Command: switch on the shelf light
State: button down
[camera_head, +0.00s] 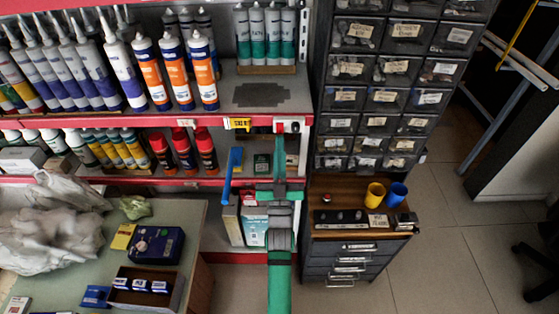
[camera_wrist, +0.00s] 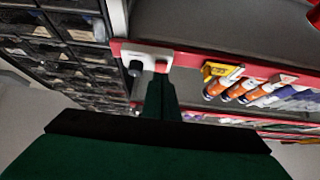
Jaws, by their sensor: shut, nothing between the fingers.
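A small white switch box (camera_head: 289,122) sits on the red front edge of the shelf, near its right end. In the wrist view the box (camera_wrist: 146,53) carries a red button (camera_wrist: 161,66) and a round black part (camera_wrist: 136,68). My gripper (camera_head: 280,150) is shut and empty, its fingers pointing at the box from just below. In the wrist view my gripper's fingertips (camera_wrist: 160,79) are right by the red button and hide its lower part. I cannot tell whether they touch it. No lit lamp is clearly visible.
The red shelf edge (camera_head: 217,120) runs left with a yellow tag (camera_head: 238,124). Red-capped cans (camera_head: 182,150) stand on the shelf below. A dark drawer cabinet (camera_head: 372,90) is close on the right, above a wooden-topped unit with a yellow cup (camera_head: 375,195) and a blue cup (camera_head: 396,195).

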jog(key=shift+w+f, duration=0.1)
jog(key=shift+w, duration=0.4)
jog(key=shift+w+d, duration=0.2)
jog(key=shift+d, duration=0.1)
jog(key=shift+a, duration=0.45)
jog(key=shift+w+d+f, duration=0.15)
jog(key=shift+w+f, duration=0.05)
jog(key=shift+w, duration=0.2)
jog(key=shift+s+d, duration=0.1)
jog(key=shift+s, duration=0.05)
jog(key=shift+s+f, duration=0.2)
jog(key=shift+s, duration=0.25)
jog(key=v, duration=1.2)
jog(key=shift+w+f, duration=0.3)
